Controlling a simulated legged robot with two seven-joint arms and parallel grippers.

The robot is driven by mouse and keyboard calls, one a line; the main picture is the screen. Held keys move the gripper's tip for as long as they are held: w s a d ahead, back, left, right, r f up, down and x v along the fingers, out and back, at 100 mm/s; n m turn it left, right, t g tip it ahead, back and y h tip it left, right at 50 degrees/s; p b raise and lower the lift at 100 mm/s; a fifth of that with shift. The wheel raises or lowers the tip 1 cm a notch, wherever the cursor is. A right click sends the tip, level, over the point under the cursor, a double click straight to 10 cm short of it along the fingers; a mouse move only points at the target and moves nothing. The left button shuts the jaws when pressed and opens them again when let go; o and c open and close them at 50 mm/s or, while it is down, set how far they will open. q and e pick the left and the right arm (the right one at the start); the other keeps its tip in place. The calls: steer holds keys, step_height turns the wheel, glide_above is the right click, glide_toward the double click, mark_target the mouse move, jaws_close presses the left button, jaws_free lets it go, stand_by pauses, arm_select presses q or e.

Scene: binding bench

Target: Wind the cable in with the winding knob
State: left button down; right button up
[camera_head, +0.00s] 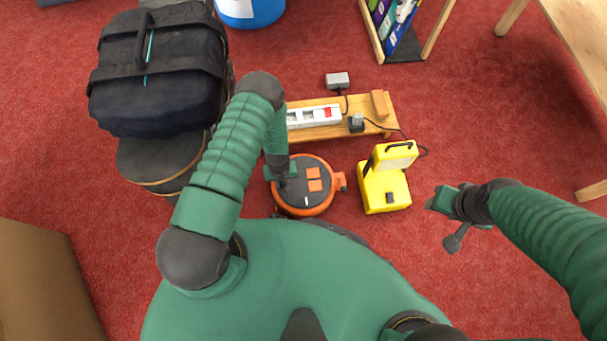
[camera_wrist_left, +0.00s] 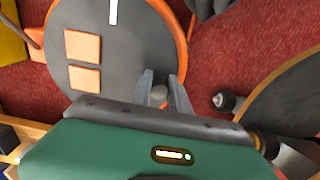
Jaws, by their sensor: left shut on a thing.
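The cable reel (camera_head: 318,203) is a dark grey disc with an orange rim and orange square sockets, on the red carpet in front of me. My left gripper (camera_head: 283,181) is over the left part of the reel's face. In the left wrist view its two fingers (camera_wrist_left: 162,88) stand either side of the small grey winding knob (camera_wrist_left: 158,93), shut on it near the disc's edge. The head view hides the knob behind the gripper.
A yellow work lamp (camera_head: 384,192) stands close right of the reel. Behind is a wooden board (camera_head: 350,128) with a white power strip (camera_head: 314,116) and dark cords. A black bag (camera_head: 160,75) sits on a round stool (camera_head: 155,160) at left.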

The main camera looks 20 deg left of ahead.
arm_select(q)
steer(key=shift+w+a+b, duration=0.35)
steer(key=shift+w+a, duration=0.4)
steer(key=shift+w, duration=0.25)
steer(key=shift+w+a+b, duration=0.2)
steer(key=shift+w+b, duration=0.5)
steer(key=shift+w, duration=0.5)
steer(key=shift+w+r, duration=0.2)
steer(key=shift+w, duration=0.3)
steer(key=shift+c, duration=1)
jaws_free()
steer(key=shift+s+d, duration=0.1)
steer(key=shift+d, duration=0.05)
steer(key=shift+f, duration=0.1)
step_height(320, 180, up, 7)
steer(key=p, duration=0.5)
steer(key=shift+p, duration=0.4)
